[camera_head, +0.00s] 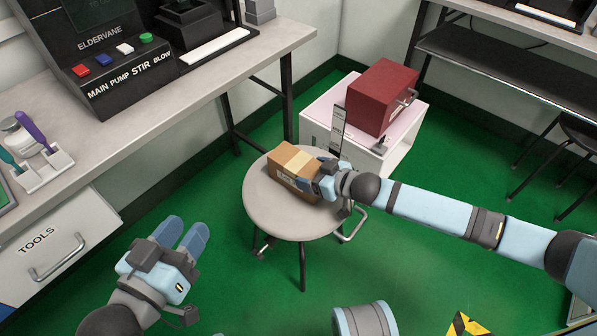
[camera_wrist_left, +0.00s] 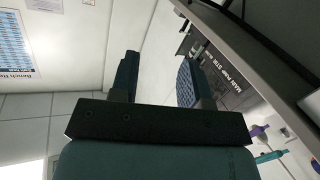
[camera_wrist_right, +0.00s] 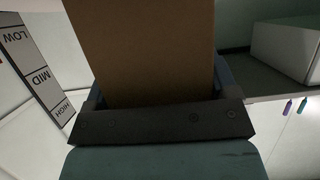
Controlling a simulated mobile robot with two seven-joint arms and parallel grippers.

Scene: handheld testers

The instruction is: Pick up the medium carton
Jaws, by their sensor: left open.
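The carton (camera_head: 289,165), a brown box with a paler tape strip, is on the round grey stool (camera_head: 262,205) in the head view. My right gripper (camera_head: 318,177) is at its right end with a finger on either side. In the right wrist view the carton (camera_wrist_right: 145,50) fills the space between the fingers, so the gripper looks shut on it. I cannot tell whether the carton's underside touches the seat. My left gripper (camera_head: 185,234) is open and empty, low at the left, away from the stool. Its fingers also show empty in the left wrist view (camera_wrist_left: 155,80).
A white cabinet (camera_head: 405,140) with a red box (camera_head: 381,97) and an upright LOW-MID-HIGH sign (camera_head: 338,130) stands behind the stool. A workbench (camera_head: 130,128) with a black machine (camera_head: 100,60) runs along the left. Green floor (camera_head: 230,285) lies open between the stool and my left gripper.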

